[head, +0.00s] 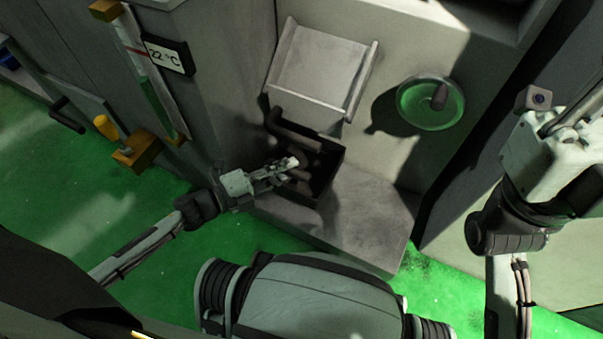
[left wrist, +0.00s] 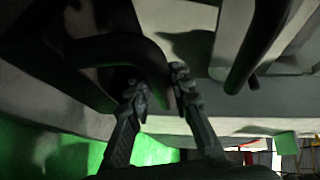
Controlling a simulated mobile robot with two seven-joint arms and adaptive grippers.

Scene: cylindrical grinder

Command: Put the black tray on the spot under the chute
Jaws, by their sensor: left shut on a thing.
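The black tray (head: 322,191) is a dark open box with bar handles, below the chute (head: 322,70) and over the grey step (head: 365,215). I cannot tell whether its bottom rests on the step, and any marked spot beneath it is hidden. My left gripper (head: 291,165) comes in from the left and is shut on the tray's near handle. In the left wrist view the fingers (left wrist: 158,87) close around the dark handle bar (left wrist: 115,48). The right arm stands at the right, but its fingers are not visible.
A round green handwheel (head: 430,102) sticks out of the machine right of the chute. The step's right part is bare.

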